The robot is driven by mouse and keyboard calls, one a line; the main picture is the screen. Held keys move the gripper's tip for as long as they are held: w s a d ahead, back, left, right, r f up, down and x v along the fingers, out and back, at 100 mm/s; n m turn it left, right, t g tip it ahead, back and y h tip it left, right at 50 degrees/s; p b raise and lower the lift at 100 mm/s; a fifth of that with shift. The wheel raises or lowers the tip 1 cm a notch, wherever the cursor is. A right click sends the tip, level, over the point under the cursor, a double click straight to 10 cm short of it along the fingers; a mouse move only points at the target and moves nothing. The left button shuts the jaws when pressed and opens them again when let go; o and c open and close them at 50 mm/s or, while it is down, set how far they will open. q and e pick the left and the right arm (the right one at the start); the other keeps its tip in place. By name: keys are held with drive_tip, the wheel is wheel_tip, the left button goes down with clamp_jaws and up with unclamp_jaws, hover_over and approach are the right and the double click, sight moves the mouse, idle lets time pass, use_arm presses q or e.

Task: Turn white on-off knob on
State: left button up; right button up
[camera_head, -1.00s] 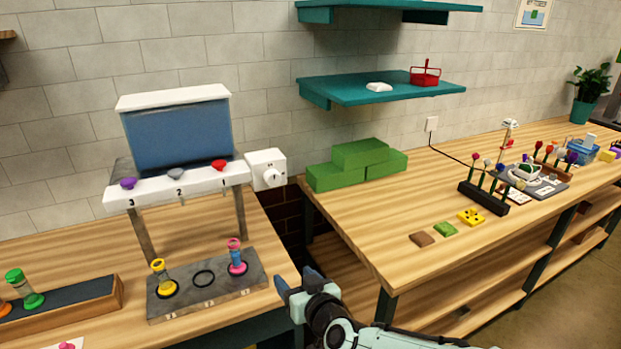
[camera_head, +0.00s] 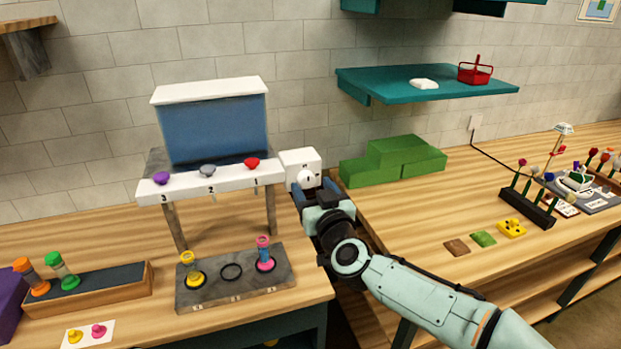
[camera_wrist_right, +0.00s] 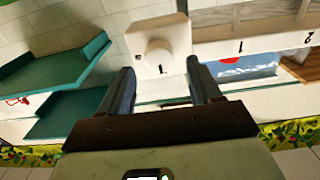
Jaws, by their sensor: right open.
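The white on-off knob (camera_head: 306,177) sits on the front of a white box (camera_head: 299,158) on the right end of the dispenser stand. In the right wrist view the round knob (camera_wrist_right: 159,58) has a small dark mark on its face. My right gripper (camera_head: 313,190) is directly in front of the box, with the knob just beyond its fingertips. In the right wrist view the open fingers (camera_wrist_right: 159,75) point at the knob, one on each side of it in the picture. Whether they touch it cannot be told. My left gripper is not in view.
The dispenser (camera_head: 217,130) has purple, grey and red buttons. A grey base (camera_head: 237,285) holds yellow and pink vials below. Green blocks (camera_head: 393,163) lie on the right table close to my right arm. A teal shelf (camera_head: 430,87) is above.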

sight(307, 180)
drive_tip(key=shift+x, duration=1.2)
drive_tip(key=c, duration=1)
